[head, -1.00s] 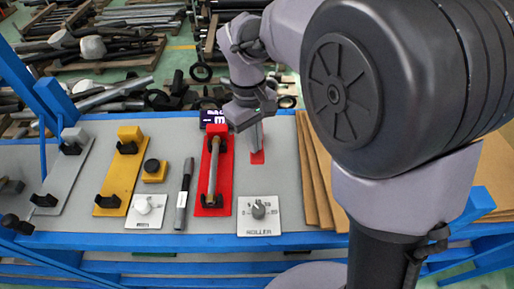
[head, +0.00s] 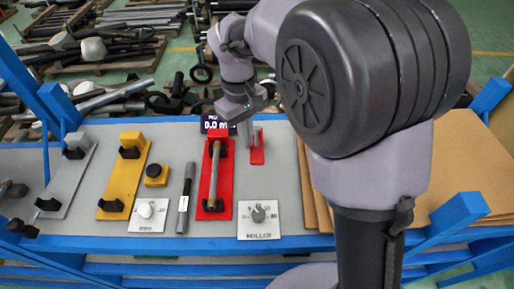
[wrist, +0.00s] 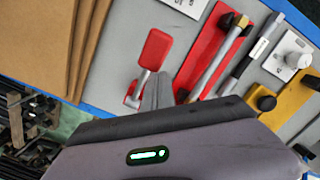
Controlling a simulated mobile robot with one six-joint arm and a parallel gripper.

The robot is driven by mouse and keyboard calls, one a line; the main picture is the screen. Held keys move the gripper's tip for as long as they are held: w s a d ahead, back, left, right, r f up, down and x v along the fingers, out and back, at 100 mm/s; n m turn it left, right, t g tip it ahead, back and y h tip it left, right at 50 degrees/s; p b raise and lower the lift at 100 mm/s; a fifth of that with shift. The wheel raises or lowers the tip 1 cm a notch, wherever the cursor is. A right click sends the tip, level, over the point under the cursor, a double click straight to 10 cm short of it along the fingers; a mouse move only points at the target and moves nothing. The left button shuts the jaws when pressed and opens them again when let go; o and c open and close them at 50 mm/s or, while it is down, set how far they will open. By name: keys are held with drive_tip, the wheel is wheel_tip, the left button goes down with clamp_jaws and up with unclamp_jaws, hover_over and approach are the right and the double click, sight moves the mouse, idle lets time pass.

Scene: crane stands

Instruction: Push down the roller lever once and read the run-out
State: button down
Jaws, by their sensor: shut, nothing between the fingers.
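The roller lever has a red paddle (wrist: 156,48) on a grey arm over a small red base (wrist: 132,95). In the head view the lever (head: 257,156) stands just right of the red stand (head: 225,180), which holds a long rod (head: 214,172). My gripper (wrist: 157,92) is shut and empty, its fingertips beside the lever's grey arm in the wrist view. In the head view my gripper (head: 246,132) is just left of the lever's red part. I cannot tell whether they touch. The display (head: 215,124) behind the red stand seems to read 0.0 m.
The ROLLER dial panel (head: 258,217) lies at the bench's front. A marker-like tool (head: 185,198), a white-knob panel (head: 149,212), a black-knobbed yellow block (head: 155,174) and a yellow stand (head: 124,180) are left. Brown boards (head: 310,185) lie right.

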wheel_tip(320, 180, up, 16)
drive_tip(key=w+a+p, duration=0.1)
drive_tip(key=p, duration=0.1)
drive_tip(key=shift+w, duration=0.2)
idle(0.7)
